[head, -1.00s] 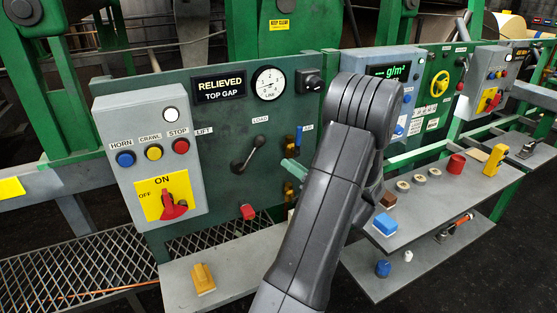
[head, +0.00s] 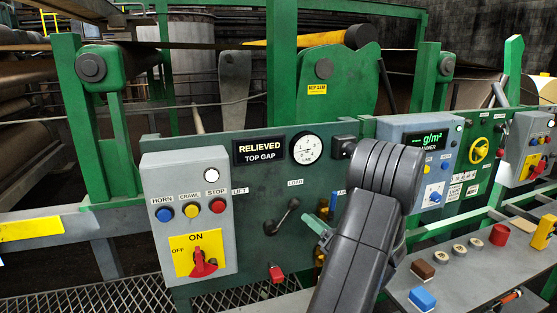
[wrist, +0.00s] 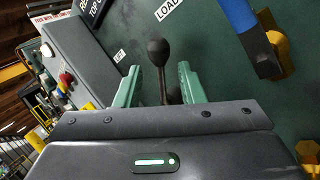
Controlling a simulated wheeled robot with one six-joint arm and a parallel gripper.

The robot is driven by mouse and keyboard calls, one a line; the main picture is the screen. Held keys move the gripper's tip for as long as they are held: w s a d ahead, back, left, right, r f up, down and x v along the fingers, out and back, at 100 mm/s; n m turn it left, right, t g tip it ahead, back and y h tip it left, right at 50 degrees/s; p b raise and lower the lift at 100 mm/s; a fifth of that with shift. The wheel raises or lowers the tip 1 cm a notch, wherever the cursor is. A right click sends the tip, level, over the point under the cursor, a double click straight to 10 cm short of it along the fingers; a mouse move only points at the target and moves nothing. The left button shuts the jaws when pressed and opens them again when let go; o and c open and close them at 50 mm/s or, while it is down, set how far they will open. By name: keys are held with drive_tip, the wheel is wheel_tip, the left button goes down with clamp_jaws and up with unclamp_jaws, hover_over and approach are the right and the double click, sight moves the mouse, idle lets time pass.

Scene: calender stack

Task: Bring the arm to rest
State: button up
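My gripper (wrist: 158,84) is open in the wrist view, its two green fingers apart. The black LOAD lever (wrist: 158,52) shows between and beyond the fingers, its round knob up; I cannot tell how near it is. In the head view my dark arm rises in front of the green panel, and a green finger (head: 314,226) shows just right of the LOAD lever (head: 287,215). The rest of the gripper is hidden behind the arm. Nothing is held that I can see.
A blue handle on a yellow mount (wrist: 262,45) stands right of the fingers in the wrist view. A grey button box (head: 188,225) with a red switch is at left in the head view. A shelf (head: 450,285) with a blue block and several small parts is at lower right.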

sight(293, 205)
drive_tip(key=p+x, duration=0.1)
drive_tip(key=x, duration=0.6)
drive_tip(key=shift+w+a+r+p, duration=0.15)
drive_tip(key=shift+w+a+p, duration=0.05)
drive_tip(key=shift+a+p, duration=0.15)
drive_tip(key=shift+a, duration=0.1)
